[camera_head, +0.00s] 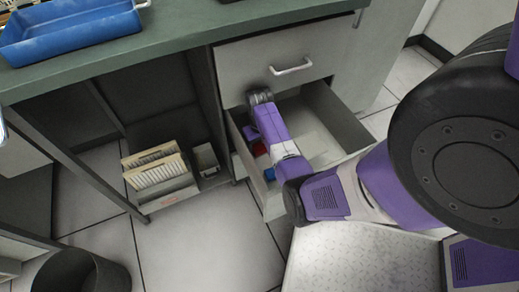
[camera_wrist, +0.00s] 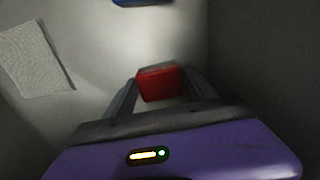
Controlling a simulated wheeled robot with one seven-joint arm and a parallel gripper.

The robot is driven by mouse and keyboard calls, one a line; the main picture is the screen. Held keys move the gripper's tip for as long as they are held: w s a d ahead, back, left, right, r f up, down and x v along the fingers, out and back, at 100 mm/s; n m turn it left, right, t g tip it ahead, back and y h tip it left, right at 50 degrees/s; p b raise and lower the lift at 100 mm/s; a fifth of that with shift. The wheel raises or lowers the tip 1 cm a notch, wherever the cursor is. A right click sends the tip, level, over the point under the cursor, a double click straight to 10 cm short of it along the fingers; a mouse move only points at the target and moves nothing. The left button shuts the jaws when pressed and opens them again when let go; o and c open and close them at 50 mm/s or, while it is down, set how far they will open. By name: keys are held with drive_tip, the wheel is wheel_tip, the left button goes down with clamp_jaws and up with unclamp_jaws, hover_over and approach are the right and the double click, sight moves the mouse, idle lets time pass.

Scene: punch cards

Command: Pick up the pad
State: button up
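A small red block-like item, which may be the pad (camera_wrist: 159,84), lies in the open drawer (camera_head: 347,124), and its red also shows in the head view (camera_head: 259,149). In the wrist view, my gripper (camera_wrist: 160,80) reaches toward it with a finger on each side. The fingers look spread, with the red item between their tips. Whether either finger touches it is hard to tell. In the head view my arm hides most of the gripper and part of the drawer.
A blue item (camera_wrist: 136,2) lies beyond the red one. A pale textured sheet or pad (camera_wrist: 36,58) lies at the left. Drawer walls stand close around my gripper. A green counter (camera_head: 185,40) with a blue tray (camera_head: 70,38) is above; card files (camera_head: 155,168) stand below.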

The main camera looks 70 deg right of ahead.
sight(262, 147)
drive_tip(key=c, duration=1)
drive_tip(key=shift+r+p, duration=0.3)
drive_tip(key=shift+r, duration=0.25)
drive_tip(key=r, duration=0.1)
drive_tip(key=s+r+p, duration=0.1)
drive_tip(key=shift+r, duration=0.35)
drive_tip(key=s+p, duration=0.1)
drive_tip(key=s, duration=0.4)
drive_tip(key=s+d+p, duration=0.1)
drive_tip(key=s, duration=0.5)
drive_tip(key=s+p, duration=0.1)
drive_tip(key=s, duration=0.5)
drive_tip(key=shift+d+f, duration=0.15)
drive_tip(key=shift+d, duration=0.05)
